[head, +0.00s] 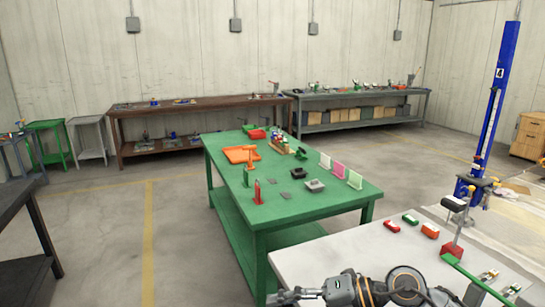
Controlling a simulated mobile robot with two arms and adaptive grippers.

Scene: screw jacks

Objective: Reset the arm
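One of my arms (385,289), grey with orange bands, lies across the bottom edge at the near end of the pale table. It appears to extend from the right. A narrow dark end (284,297) points left; it looks like my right gripper, but it is small and partly cut off, so I cannot tell whether its fingers are open or shut. Nothing is visibly held there. My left arm and gripper are not in view.
The pale table (350,250) bears a red jack (452,248) with a green bar and small red and green blocks (411,219). A green table (315,213) with several small items stands beyond. A blue post (495,95) stands right. Floor (110,230) is clear at left.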

